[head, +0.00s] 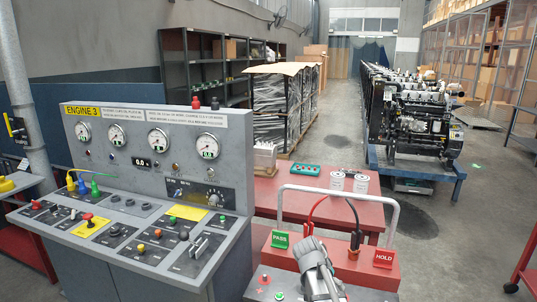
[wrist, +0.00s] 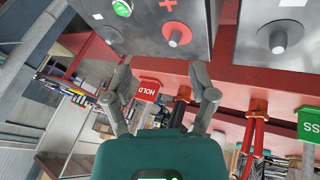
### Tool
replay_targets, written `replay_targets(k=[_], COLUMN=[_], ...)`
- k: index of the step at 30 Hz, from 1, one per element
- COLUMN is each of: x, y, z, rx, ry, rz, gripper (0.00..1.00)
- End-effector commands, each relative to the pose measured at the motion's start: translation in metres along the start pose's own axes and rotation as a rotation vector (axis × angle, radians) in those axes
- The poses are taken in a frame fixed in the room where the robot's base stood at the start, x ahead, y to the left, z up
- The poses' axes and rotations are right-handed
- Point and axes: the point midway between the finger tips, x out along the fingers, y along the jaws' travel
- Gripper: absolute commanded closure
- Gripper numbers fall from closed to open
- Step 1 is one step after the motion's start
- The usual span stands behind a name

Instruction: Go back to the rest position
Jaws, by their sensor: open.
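My gripper (wrist: 163,85) is open in the wrist view, its two grey fingers spread with nothing between the tips. In the head view, my gripper (head: 315,258) shows as a grey shape at the bottom centre, over the red battery stand (head: 275,258); its fingertips are hard to make out there. The red HOLD tag (wrist: 148,88) shows beyond the fingers in the wrist view, apart from them as far as I can tell. The HOLD tag (head: 384,258) and green PASS tag (head: 280,239) stand either side of my gripper in the head view.
A grey control panel (head: 160,150) with gauges and knobs fills the left. A red table (head: 290,198) holds two white cans and a green tray. Red and black clamps (head: 353,250) stand on the stand. A diesel engine (head: 415,120) is at right. The aisle floor is clear.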

Motion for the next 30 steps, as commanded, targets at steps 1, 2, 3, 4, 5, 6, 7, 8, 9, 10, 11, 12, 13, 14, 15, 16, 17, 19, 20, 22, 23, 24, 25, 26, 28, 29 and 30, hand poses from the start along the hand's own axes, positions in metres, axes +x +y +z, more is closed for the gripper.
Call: replay_targets(k=[1,2,3,4,5,6,7,8,9,10,11,12,13,14,15,16,17,19,20,22,23,24,25,26,28,29,30], x=[0.004,0.006,0.007,0.009,0.009,0.01,0.01,0.01,0.009,0.009,0.008,0.007,0.007,0.006,0.005,0.004,0.004,0.003,0.003,0.002,0.002,0.002,0.002,0.002,0.002,0.002,0.002], y=[0.01,0.012,0.015,0.017,0.02,0.023,0.024,0.026,0.028,0.029,0.03,0.032,0.032,0.033,0.033,0.034,0.034,0.034,0.034,0.034,0.034,0.034,0.034,0.034,0.034,0.034,0.034], z=[0.019,0.027,0.039,0.047,0.055,0.066,0.074,0.082,0.091,0.098,0.104,0.111,0.115,0.119,0.124,0.126,0.128,0.131,0.132,0.132,0.132,0.132,0.132,0.132,0.132,0.132,0.132], rx=[-0.051,-0.086,-0.133,-0.169,-0.204,-0.25,-0.284,-0.316,-0.358,-0.386,-0.412,-0.445,-0.466,-0.485,-0.507,-0.521,-0.531,-0.549,-0.553,-0.558,-0.559,-0.559,-0.558,-0.558,-0.558,-0.557,-0.557], ry=[-0.039,-0.062,-0.091,-0.112,-0.132,-0.156,-0.172,-0.186,-0.202,-0.212,-0.22,-0.229,-0.234,-0.239,-0.243,-0.246,-0.248,-0.25,-0.251,-0.251,-0.251,-0.251,-0.251,-0.251,-0.25,-0.25,-0.25], rz=[-0.034,-0.057,-0.091,-0.117,-0.144,-0.181,-0.209,-0.238,-0.276,-0.303,-0.328,-0.359,-0.38,-0.4,-0.422,-0.436,-0.446,-0.465,-0.469,-0.474,-0.474,-0.474,-0.473,-0.473,-0.473,-0.472,-0.472], gripper=[0.26,0.26,0.26,0.26,0.26,0.26,0.26,0.26,0.26,0.26,0.26,0.26,0.26,0.26,0.26,0.26,0.26,0.26,0.26,0.26,0.26,0.26,0.26,0.26,0.26,0.26,0.26])
